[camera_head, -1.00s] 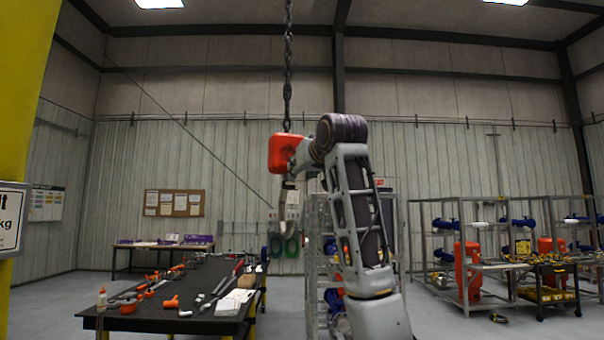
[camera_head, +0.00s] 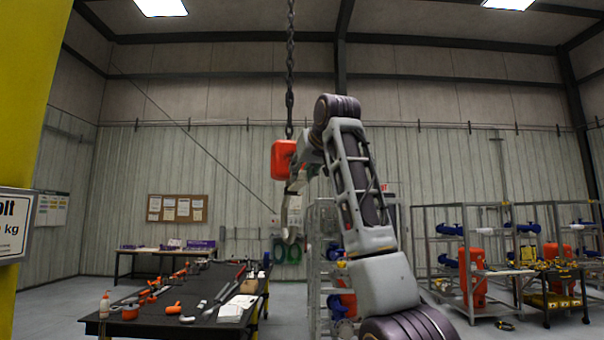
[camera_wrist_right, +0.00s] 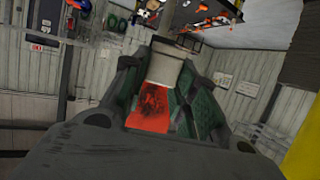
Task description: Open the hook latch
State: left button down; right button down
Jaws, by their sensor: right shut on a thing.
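An orange-red hook block (camera_head: 282,160) hangs from a dark chain (camera_head: 290,80) in the head view. A grey hook (camera_head: 289,235) hangs below it. My right gripper (camera_head: 294,183) is at the hook's upper part, just below the block. I cannot make out the latch itself. My left gripper is not in view.
A dark workbench (camera_head: 205,325) with tools and orange parts stands below left. A yellow post (camera_head: 25,100) with a weight sign (camera_head: 13,225) is at the left edge. Metal racks (camera_head: 440,225) stand at the right. The air left of the chain is clear.

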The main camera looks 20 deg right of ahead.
jog(key=shift+w+r+g, duration=0.5)
jog(key=shift+w+g, duration=0.05)
jog(key=shift+g, duration=0.55)
dwell(0.6)
jog(key=c, duration=1.1)
grip_release()
jog(key=shift+r, duration=0.1)
jog(key=shift+v, duration=6)
jog(key=shift+a, duration=0.15)
